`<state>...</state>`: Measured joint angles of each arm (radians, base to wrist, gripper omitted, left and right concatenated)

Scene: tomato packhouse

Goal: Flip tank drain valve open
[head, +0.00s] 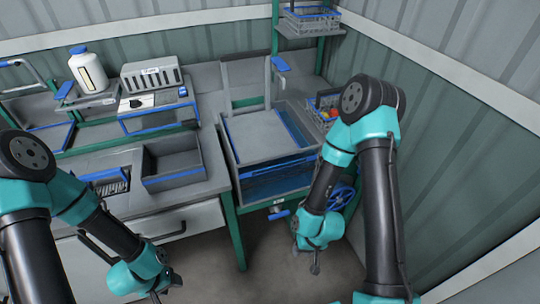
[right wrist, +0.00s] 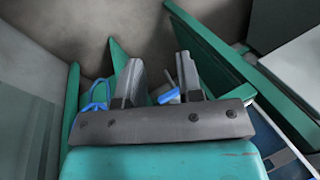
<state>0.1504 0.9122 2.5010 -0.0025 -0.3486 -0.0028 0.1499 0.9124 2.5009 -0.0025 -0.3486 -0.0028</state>
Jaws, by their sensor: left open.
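The tank (head: 234,160) is a grey tub with blue edging and dark water, on a green frame. Its drain valve (head: 278,213) sticks out low at the front, with a blue lever. In the right wrist view the blue valve lever (right wrist: 168,96) and a grey stem show beyond and between the fingers; I see no contact. My right gripper (head: 316,264) is open and empty, pointing down, in front of the tank and to the right of the valve. It also shows in the right wrist view (right wrist: 160,82). My left gripper (head: 156,294) is open, low at the left, far from the valve.
A blue handwheel (head: 342,195) stands right of the valve, behind my right forearm. Green frame legs (head: 232,232) flank the valve. A grey bench (head: 190,215) with an open bin (head: 172,163) is at the left. The floor below the valve is clear.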

